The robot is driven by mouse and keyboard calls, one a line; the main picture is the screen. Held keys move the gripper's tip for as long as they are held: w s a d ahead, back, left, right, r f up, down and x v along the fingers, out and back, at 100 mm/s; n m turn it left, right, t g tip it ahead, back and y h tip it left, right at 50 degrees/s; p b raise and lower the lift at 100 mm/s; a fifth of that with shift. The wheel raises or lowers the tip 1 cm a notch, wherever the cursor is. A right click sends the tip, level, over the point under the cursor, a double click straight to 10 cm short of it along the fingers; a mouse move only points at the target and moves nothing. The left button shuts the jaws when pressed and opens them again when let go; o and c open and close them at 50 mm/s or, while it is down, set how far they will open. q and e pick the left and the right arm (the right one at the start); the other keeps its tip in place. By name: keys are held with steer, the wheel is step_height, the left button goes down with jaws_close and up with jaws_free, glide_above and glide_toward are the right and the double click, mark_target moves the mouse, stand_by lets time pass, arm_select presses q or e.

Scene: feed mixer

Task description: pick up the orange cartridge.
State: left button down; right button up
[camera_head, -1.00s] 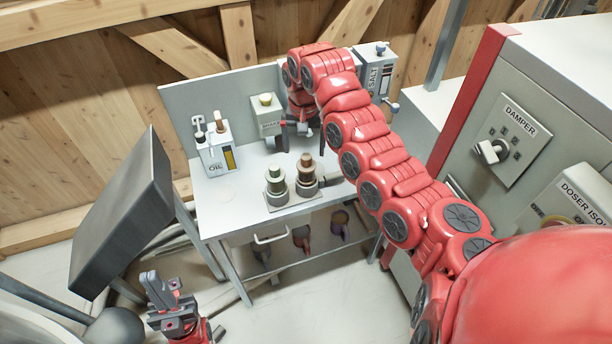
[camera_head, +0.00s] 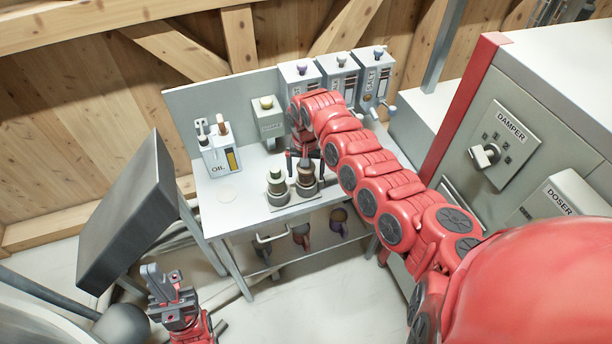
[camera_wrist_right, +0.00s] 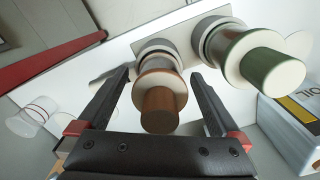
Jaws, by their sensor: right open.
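The orange cartridge, with a brown-orange cap (camera_wrist_right: 160,104), stands in a holder on the table and shows between the fingers in the right wrist view. In the head view the cartridge (camera_head: 306,174) is partly hidden by my right gripper (camera_head: 304,158). In the right wrist view my right gripper (camera_wrist_right: 161,76) is open, with one finger on each side of the cartridge; I cannot tell whether either touches it. My left gripper (camera_head: 165,284) is low at the left, away from the table; its finger gap is unclear.
A green-capped cartridge (camera_head: 276,183) stands close to the left of the orange one. An oil container (camera_head: 219,152) is on the table's left side. Several dispenser boxes line the back panel (camera_head: 240,100).

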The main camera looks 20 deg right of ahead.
jaws_close()
stand_by(0.4)
steer(key=shift+w+r, duration=0.1)
steer(key=shift+r, duration=0.05)
steer(key=shift+r, duration=0.3)
step_height(320, 180, up, 8)
steer(key=b, duration=0.3)
steer(key=shift+f, duration=0.15)
steer(key=shift+r, duration=0.75)
